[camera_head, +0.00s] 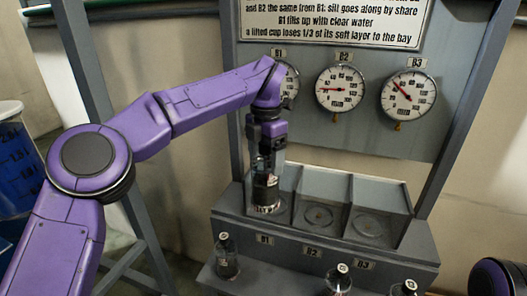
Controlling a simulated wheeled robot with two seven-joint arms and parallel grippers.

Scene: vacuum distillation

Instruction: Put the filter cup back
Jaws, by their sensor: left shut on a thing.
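My left gripper (264,163) points down over the leftmost bay, B1, and is shut on the filter cup (265,192). The cup is a small upright vessel, dark and clear, with a pale marking at its bottom. It is at or just above the floor of bay B1; I cannot tell whether it touches. Bay B2 (318,215) and bay B3 (367,224) hold no cup, and each shows a round seat. My right gripper is out of view.
Gauges B2 (339,88) and B3 (408,95) hang on the back panel; my arm partly covers gauge B1 (290,84). A blue bin (17,165) stands far left.

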